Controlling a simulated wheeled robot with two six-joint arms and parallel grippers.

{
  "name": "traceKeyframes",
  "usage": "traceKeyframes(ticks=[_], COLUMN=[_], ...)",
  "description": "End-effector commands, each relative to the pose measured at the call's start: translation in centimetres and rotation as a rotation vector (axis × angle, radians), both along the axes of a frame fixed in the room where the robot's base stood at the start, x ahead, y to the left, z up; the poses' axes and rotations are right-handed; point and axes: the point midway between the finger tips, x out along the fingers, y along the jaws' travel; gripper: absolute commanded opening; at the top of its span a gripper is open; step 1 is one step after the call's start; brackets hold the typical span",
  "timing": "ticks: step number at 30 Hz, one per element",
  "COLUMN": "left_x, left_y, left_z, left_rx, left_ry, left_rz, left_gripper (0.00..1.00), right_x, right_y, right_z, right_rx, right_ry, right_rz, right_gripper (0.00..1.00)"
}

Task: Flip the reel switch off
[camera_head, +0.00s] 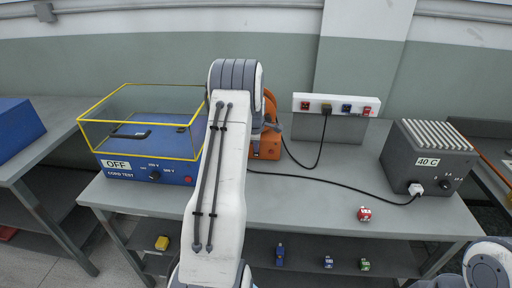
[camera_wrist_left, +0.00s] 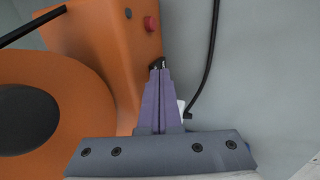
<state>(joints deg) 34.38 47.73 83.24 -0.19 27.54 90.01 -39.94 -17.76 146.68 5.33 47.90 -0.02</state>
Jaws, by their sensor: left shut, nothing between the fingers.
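The orange reel (camera_head: 267,148) stands on the bench behind my left arm, which hides most of it in the head view. In the left wrist view the orange reel housing (camera_wrist_left: 105,40) fills the upper left, with a large round drum and dark hub. My left gripper (camera_wrist_left: 160,72) is shut and empty, its fingertips at a small black switch (camera_wrist_left: 156,64) on the housing's edge. The tips cover part of the switch, so I cannot tell its position or whether they touch it. My right gripper is out of view.
A blue cord tester (camera_head: 150,168) with a yellow-framed clear cover is at left, its label reading OFF. A wall socket strip (camera_head: 336,104) is behind. A grey 40 C box (camera_head: 428,157) stands at right. A black cable crosses the bench; a red block (camera_head: 364,214) lies near the front edge.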

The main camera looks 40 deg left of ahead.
Motion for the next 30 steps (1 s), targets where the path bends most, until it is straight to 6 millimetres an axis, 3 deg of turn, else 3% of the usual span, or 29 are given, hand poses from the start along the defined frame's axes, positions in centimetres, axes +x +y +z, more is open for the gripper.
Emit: traceKeyframes(ticks=[10,17,24,30], left_x=[-0.3,-2.4,-3.6,-4.2], left_y=[-0.2,-2.2,-2.1,-2.3], left_z=[0.0,0.4,5.9,9.1], left_rx=[-0.001,-0.001,0.002,0.001], left_ry=[0.001,0.002,-0.004,-0.003], left_rz=[0.000,0.000,0.009,0.012], left_gripper=[0.00,0.00,0.00,0.00], right_x=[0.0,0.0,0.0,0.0], right_y=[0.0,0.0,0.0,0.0], right_z=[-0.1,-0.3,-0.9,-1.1], right_rx=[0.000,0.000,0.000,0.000], right_ry=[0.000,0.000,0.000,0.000], right_rz=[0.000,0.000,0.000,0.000], right_gripper=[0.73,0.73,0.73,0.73])
